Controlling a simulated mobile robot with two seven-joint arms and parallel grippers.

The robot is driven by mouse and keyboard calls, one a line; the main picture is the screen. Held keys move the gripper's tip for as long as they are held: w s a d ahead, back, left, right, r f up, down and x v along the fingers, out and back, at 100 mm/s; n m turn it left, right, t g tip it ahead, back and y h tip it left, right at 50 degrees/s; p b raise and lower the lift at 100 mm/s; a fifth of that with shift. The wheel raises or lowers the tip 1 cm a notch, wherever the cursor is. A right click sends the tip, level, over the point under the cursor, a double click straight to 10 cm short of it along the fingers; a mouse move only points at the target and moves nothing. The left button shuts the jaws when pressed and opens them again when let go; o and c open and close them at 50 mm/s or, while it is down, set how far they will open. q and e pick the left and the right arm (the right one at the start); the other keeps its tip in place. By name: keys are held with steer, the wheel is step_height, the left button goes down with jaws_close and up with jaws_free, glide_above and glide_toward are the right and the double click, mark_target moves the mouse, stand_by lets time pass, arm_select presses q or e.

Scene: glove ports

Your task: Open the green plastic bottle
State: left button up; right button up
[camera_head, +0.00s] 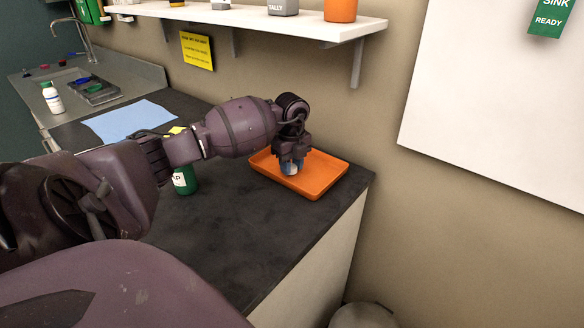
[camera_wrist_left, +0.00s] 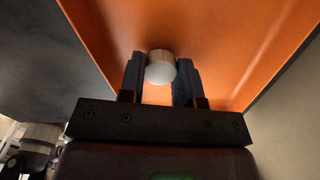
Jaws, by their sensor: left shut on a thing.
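The green plastic bottle (camera_head: 186,181) stands on the dark counter, with a white label showing. My left forearm hides its upper part, so I cannot see its mouth. My left gripper (camera_head: 291,168) points down over the orange tray (camera_head: 324,180), to the right of the bottle. It is shut on a small white cap, which shows between the blue-grey fingers in the left wrist view (camera_wrist_left: 160,72). I cannot tell whether the cap touches the tray floor. My right gripper is not in view.
A light blue sheet (camera_head: 128,121) lies on the counter. Beyond it are a white bottle (camera_head: 53,98), a grey tray (camera_head: 97,92) and a sink tap (camera_head: 84,42). A wall shelf (camera_head: 260,22) with containers hangs above. Bare counter lies in front of the orange tray.

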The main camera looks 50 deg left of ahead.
mark_target(292, 167)
arm_select(q)
steer(key=shift+f, duration=0.35)
steer(key=shift+f, duration=0.1)
steer(key=o, duration=1)
step_height(292, 167, up, 12)
steer(key=shift+r+p, duration=0.1)
steer(key=shift+p, duration=0.4)
